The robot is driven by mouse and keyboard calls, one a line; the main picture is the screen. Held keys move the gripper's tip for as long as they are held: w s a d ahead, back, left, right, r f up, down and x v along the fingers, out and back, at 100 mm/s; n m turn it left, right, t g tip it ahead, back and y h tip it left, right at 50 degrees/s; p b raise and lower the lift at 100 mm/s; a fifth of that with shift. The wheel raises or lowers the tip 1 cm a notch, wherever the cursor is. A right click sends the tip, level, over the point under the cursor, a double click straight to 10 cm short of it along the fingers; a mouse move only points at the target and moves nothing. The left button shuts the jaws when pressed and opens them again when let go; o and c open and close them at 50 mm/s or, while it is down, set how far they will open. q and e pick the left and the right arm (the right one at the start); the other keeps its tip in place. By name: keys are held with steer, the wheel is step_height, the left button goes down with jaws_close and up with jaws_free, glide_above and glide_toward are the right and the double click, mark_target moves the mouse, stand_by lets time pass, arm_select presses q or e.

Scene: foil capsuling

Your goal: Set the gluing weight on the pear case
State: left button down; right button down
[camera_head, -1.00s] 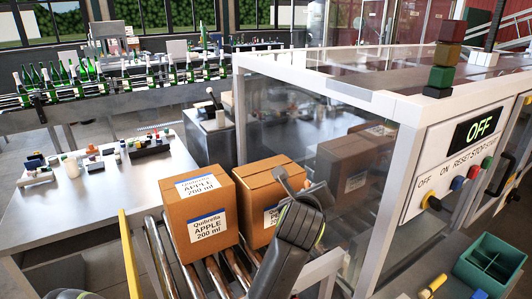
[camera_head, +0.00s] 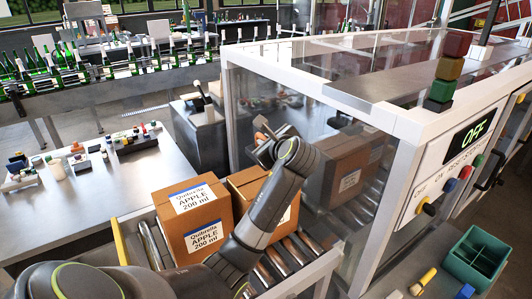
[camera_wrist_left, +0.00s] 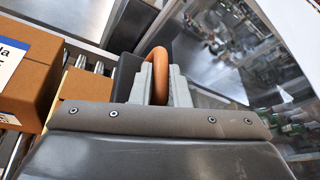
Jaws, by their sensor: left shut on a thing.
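My left gripper (camera_head: 268,143) is raised above and behind the pear case, near the clear wall of the machine. In the left wrist view my left gripper (camera_wrist_left: 160,85) is shut on the orange-brown loop handle of the gluing weight (camera_wrist_left: 160,62). A dark block shows behind the fingers; most of it is hidden. The pear case (camera_head: 246,183) is a cardboard box on the rollers, partly hidden by my left arm, its label mostly covered. The weight is apart from it as far as I can see. My right gripper is out of view.
The apple case (camera_head: 195,218) stands left of the pear case on the roller conveyor (camera_head: 300,250). The clear-walled machine (camera_head: 400,125), with another case inside, stands to the right. A green divided bin (camera_head: 476,258) is at lower right. A table with small items (camera_head: 85,190) is at left.

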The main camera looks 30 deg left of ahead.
arm_select(q)
step_height(320, 180, down, 3)
steer(key=shift+w+a+f+p, duration=0.1)
steer(key=shift+f+p, duration=0.1)
steer(key=shift+p, duration=0.35)
steer(key=shift+f, duration=0.4)
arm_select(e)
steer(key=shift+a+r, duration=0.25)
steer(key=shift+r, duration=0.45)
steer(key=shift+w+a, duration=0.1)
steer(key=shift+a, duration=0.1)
arm_select(q)
steer(key=shift+f, duration=0.4)
steer(key=shift+f, duration=0.2)
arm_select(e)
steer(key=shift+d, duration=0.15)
arm_select(q)
steer(key=c, duration=1.5)
jaws_free()
steer(key=shift+f, duration=0.15)
steer(key=shift+o, duration=0.6)
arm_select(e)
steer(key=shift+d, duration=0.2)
